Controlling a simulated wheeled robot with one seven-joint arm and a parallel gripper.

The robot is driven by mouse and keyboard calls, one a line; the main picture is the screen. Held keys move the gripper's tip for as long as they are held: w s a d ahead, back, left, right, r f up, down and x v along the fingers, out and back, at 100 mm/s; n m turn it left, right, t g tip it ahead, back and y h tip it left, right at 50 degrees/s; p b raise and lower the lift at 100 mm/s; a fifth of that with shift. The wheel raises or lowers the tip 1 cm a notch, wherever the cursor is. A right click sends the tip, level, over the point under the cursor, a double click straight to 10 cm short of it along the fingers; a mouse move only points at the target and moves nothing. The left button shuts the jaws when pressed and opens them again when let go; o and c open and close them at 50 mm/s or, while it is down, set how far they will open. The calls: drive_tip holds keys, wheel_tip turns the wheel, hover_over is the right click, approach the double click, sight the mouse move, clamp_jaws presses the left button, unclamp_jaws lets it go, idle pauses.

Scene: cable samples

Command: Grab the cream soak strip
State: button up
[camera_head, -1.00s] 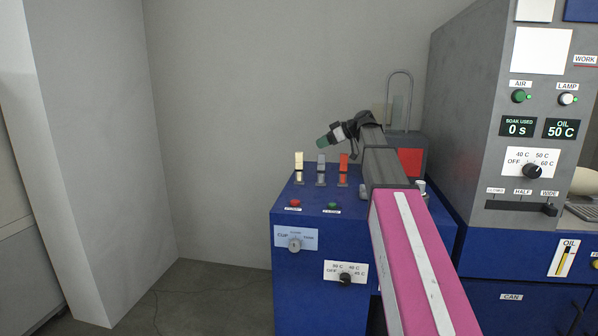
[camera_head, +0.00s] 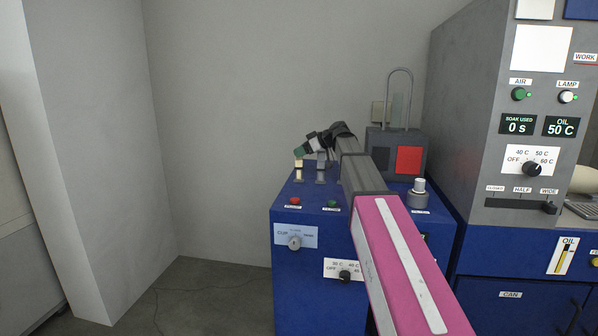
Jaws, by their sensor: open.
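The cream soak strip (camera_head: 299,164) stands upright in a small holder at the left of the blue cabinet's top. The gripper is open. I cannot tell whether the fingers are around the strip or just in front of it. A grey strip (camera_head: 321,160) stands just right of it, partly covered by my wrist. The red strip is hidden behind my arm.
The blue cabinet (camera_head: 310,262) carries a red button (camera_head: 295,201), a green button (camera_head: 332,203) and dials on its front. A grey box with a red panel (camera_head: 409,160) and a silver knob (camera_head: 419,187) stand at the right. Left of the cabinet is open floor.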

clamp_jaws()
drive_tip(key=shift+r, duration=0.1)
